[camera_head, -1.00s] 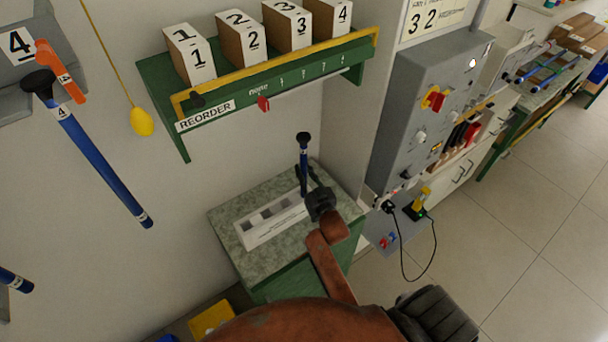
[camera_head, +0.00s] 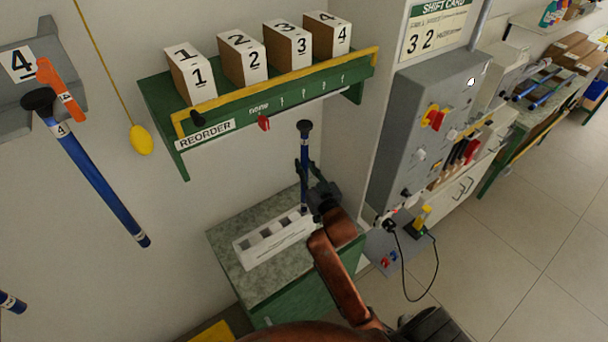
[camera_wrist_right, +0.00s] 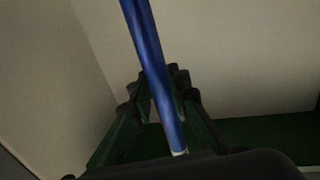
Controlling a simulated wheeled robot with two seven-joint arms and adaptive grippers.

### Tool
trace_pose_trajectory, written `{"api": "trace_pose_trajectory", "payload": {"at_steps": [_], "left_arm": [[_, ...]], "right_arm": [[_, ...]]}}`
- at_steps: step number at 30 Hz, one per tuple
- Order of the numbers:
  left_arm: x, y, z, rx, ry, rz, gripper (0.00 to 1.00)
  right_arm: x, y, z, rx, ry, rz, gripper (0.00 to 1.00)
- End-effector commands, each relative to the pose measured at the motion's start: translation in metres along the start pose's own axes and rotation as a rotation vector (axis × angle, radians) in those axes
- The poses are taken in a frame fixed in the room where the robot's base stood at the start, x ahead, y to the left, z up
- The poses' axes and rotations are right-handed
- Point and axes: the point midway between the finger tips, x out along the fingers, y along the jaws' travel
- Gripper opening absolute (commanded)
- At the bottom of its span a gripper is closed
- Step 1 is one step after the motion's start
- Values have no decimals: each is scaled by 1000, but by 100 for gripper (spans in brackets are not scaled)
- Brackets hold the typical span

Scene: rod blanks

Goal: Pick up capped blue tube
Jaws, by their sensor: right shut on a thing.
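The capped blue tube (camera_head: 304,155) stands upright with its black cap at the top, above the right end of a white slotted block on the green counter. My right gripper (camera_head: 312,192) is shut around its lower part. In the right wrist view the blue tube (camera_wrist_right: 150,60) runs between the fingers (camera_wrist_right: 158,98), slightly tilted in the picture. The tube's lower end is partly hidden by the gripper in the head view, so I cannot tell its exact gap to the block. My left gripper is not in view.
The white slotted block (camera_head: 272,241) sits on the speckled counter (camera_head: 228,252). A green shelf (camera_head: 162,108) with numbered boxes hangs above. Another capped blue tube (camera_head: 95,175) hangs on the left wall. A grey control box (camera_head: 425,120) stands close on the right.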

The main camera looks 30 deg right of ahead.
Motion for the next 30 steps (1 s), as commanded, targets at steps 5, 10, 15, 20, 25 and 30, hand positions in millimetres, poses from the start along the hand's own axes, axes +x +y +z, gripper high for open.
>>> {"api": "trace_pose_trajectory", "payload": {"at_steps": [5,10,15,20,25,30], "left_arm": [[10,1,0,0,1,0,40],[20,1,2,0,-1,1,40],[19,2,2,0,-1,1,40],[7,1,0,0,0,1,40],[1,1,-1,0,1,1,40],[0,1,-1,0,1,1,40]], "right_arm": [[-44,1,9,2,-11,3,0],[-94,2,10,1,-11,4,0],[-137,1,7,1,-15,3,0],[-157,2,4,0,-13,5,0],[-168,1,4,1,-11,4,0],[-171,1,5,1,-9,2,0]]}}
